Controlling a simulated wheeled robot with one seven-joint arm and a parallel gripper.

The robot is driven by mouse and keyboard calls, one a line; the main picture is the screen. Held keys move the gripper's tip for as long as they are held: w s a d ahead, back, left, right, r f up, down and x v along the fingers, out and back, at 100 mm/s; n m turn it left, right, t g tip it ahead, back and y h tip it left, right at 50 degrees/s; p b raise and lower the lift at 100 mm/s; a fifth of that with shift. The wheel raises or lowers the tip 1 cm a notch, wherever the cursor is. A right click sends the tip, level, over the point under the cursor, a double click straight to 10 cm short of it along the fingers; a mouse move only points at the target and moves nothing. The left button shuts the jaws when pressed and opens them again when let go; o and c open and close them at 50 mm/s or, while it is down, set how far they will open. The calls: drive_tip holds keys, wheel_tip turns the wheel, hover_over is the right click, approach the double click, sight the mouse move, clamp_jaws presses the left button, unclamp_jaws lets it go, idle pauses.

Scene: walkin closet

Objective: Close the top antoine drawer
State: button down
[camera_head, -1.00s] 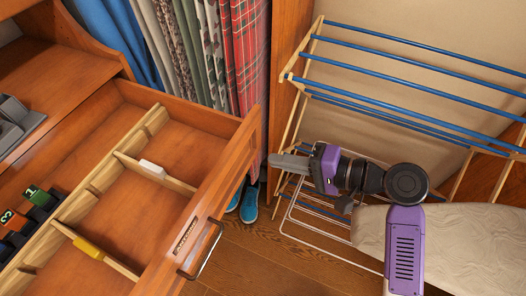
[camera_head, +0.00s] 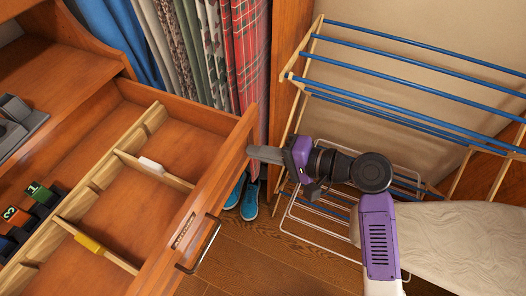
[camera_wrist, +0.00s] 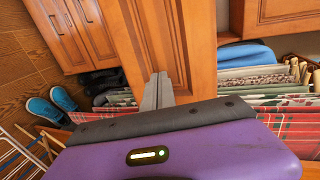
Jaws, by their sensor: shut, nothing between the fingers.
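The top drawer (camera_head: 190,228) of a brown wooden dresser is pulled far out in the head view, with its front panel, label plate and dark handle (camera_head: 199,244) facing right. My gripper (camera_head: 254,153) is shut and empty, with its grey fingertips at the far end of the drawer front. I cannot tell whether they touch it. In the wrist view the gripper (camera_wrist: 157,90) points at a wooden panel (camera_wrist: 165,40), with its fingertips just in front of the wood.
A drying rack (camera_head: 400,50) with blue bars stands at the right, above an ironing board (camera_head: 450,235). Clothes (camera_head: 243,50) hang behind the drawer, and blue shoes (camera_head: 243,197) are on the floor. Wooden dividers (camera_head: 90,195) split the drawer; it holds several small items.

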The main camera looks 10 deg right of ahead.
drive_tip(key=w+a+b, duration=0.2)
drive_tip(key=w+a, duration=0.5)
drive_tip(key=a, duration=0.3)
drive_tip(key=w+a+b, duration=0.2)
drive_tip(key=w+a, duration=0.6)
drive_tip(key=a, duration=0.1)
drive_tip(key=w+a+b, duration=0.2)
drive_tip(key=w+a, duration=0.6)
drive_tip(key=a, duration=0.2)
drive_tip(key=shift+a, duration=0.3)
drive_tip(key=shift+w+a, duration=0.2)
drive_tip(key=shift+w+a+r, duration=0.1)
drive_tip(key=shift+a+r, duration=0.05)
drive_tip(key=shift+a+r, duration=0.15)
